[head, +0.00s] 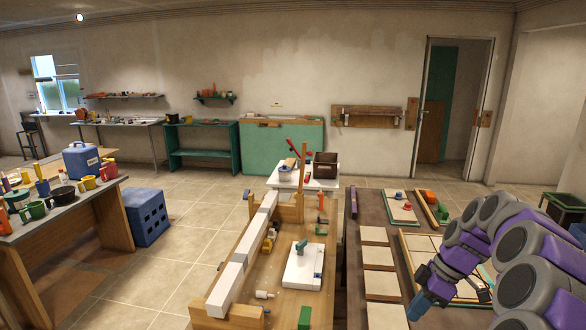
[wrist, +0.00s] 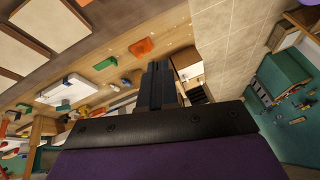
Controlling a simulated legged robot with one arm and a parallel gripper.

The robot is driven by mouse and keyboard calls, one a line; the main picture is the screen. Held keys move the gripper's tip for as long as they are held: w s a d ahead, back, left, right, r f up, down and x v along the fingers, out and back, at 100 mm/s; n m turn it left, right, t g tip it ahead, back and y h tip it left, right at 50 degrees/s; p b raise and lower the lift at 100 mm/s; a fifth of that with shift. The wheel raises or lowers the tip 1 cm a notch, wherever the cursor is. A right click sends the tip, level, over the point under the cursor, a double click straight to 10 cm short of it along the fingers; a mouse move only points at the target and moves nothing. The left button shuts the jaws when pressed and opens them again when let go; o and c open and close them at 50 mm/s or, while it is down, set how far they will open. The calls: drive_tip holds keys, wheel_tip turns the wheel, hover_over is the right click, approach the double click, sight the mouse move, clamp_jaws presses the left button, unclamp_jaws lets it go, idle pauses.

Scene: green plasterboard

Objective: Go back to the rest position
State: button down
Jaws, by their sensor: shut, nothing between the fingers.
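My arm reaches in from the right of the head view, folded, with purple and grey links. Its end, my gripper (head: 418,306), points down over the dark table on the right. In the wrist view the dark fingers of my gripper (wrist: 158,72) lie together, shut, with nothing held between them. A large green board (head: 285,152) stands against the back wall, well away from my gripper.
A wooden workbench (head: 263,299) with white blocks and small tools is in front. The dark table (head: 366,208) beside it carries several pale panels (head: 380,257). A cluttered table (head: 75,205) and blue crate (head: 147,217) stand left. Tiled floor (head: 185,240) between is clear.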

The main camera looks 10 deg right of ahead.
drive_tip(key=s+a+r+m+g+h, duration=0.15)
drive_tip(key=s+a, duration=0.25)
drive_tip(key=a, duration=0.4)
drive_tip(key=s+a+r+m, duration=0.2)
drive_tip(key=s+a+r, duration=0.1)
drive_tip(key=s+a, duration=0.3)
drive_tip(key=s+a+f+m+h, duration=0.1)
drive_tip(key=s+a+f+m, duration=0.1)
drive_tip(key=s, duration=0.5)
drive_tip(key=s+a+f+m+h, duration=0.1)
drive_tip(key=s+a+f+m, duration=0.1)
drive_tip(key=s+m, duration=0.2)
drive_tip(key=s+a+f+m+h, duration=0.1)
drive_tip(key=s+a+m, duration=0.1)
drive_tip(key=s, duration=0.8)
drive_tip(key=shift+a+f+m, duration=0.35)
drive_tip(key=shift+f+m, duration=0.05)
drive_tip(key=shift+m, duration=0.05)
drive_tip(key=shift+d+h, duration=0.25)
